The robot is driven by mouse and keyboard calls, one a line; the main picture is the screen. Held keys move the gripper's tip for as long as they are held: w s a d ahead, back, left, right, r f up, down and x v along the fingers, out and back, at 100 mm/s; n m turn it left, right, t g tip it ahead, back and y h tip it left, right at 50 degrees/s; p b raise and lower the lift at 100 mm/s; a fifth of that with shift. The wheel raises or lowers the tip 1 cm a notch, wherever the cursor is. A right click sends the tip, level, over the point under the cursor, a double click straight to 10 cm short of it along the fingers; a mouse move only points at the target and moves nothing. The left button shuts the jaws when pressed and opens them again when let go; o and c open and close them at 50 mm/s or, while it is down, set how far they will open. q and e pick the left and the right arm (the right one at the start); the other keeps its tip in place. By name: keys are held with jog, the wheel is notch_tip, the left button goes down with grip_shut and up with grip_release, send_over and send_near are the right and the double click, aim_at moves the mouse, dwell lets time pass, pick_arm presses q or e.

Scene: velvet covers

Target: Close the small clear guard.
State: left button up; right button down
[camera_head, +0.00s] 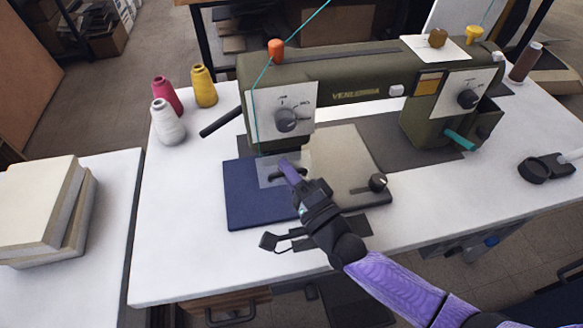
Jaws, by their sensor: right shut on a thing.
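The small clear guard (265,178) shows as a pale see-through patch under the needle end of the green sewing machine (350,75). It lies over a dark blue cloth (250,205); its exact tilt is hard to tell. My right gripper (284,170) reaches in from the lower right and is shut on the guard at its right part. The fingers hide that part of the guard. My left gripper is not in view.
Pink, yellow and white thread spools (168,122) stand left of the machine. A black pressing tool (545,168) lies at the far right. The white table's front left (180,260) is clear.

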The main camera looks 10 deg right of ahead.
jog(key=shift+d+f, duration=0.15)
jog(key=shift+f, duration=0.5)
jog(key=c, duration=1)
grip_release()
jog(key=shift+d, duration=0.1)
jog(key=shift+o, duration=0.2)
jog(key=v, duration=0.5)
jog(key=p+v, duration=0.1)
jog(key=v, duration=0.4)
jog(key=shift+d+r, duration=0.2)
jog(key=shift+r, duration=0.05)
